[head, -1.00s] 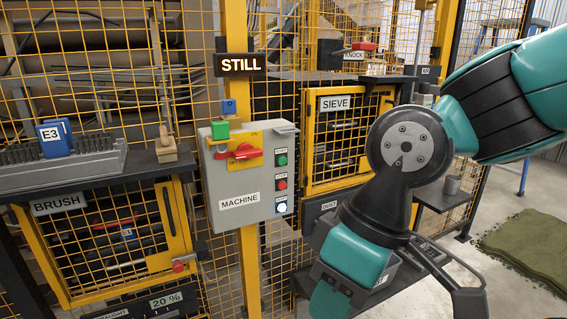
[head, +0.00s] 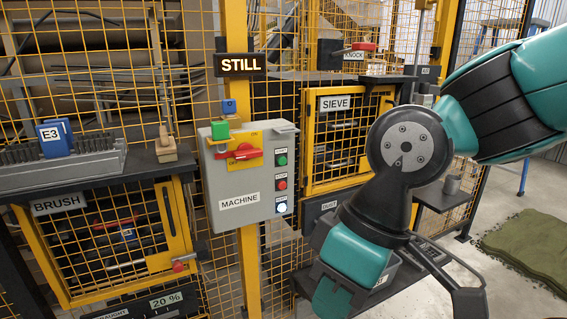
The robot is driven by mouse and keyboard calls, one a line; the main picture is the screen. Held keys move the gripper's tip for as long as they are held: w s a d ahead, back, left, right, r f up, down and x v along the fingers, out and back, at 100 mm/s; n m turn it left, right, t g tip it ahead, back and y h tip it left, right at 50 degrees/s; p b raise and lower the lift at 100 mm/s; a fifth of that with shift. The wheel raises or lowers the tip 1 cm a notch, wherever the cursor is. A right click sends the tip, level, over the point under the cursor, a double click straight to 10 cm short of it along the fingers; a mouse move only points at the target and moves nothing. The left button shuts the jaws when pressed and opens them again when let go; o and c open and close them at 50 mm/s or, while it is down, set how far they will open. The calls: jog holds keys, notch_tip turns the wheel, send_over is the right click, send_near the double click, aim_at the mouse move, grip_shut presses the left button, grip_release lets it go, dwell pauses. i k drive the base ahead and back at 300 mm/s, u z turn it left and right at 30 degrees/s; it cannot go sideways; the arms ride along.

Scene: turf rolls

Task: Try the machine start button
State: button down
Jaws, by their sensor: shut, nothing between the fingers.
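The grey machine control box (head: 226,190) is mounted on a yellow post, left of centre. Its right strip has a green button (head: 281,160) at the top, a red button (head: 281,184) below it, and a lit white-blue button (head: 281,208) at the bottom. The small labels beside them are hard to read. A red rotary handle (head: 240,153) sits on a yellow plate, lying near level. A sign above reads STILL (head: 240,65). My arm hangs right of the box, with its wrist low in the picture and apart from the box.
A brush cabinet (head: 110,245) stands left, under a shelf with a blue E3 block (head: 54,138). A sieve cabinet (head: 345,140) is behind, right. Yellow mesh fences the machinery. Turf (head: 530,240) lies at right.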

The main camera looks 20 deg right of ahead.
aim_at(282, 161)
jog(key=u, duration=0.55)
jog(key=k, duration=0.65)
jog(key=u, duration=0.55)
jog(key=i, duration=0.4)
jog(key=z, duration=0.7)
jog(key=i, duration=0.85)
jog(key=z, duration=1.1)
jog(key=i, duration=0.25)
jog(key=z, duration=0.25)
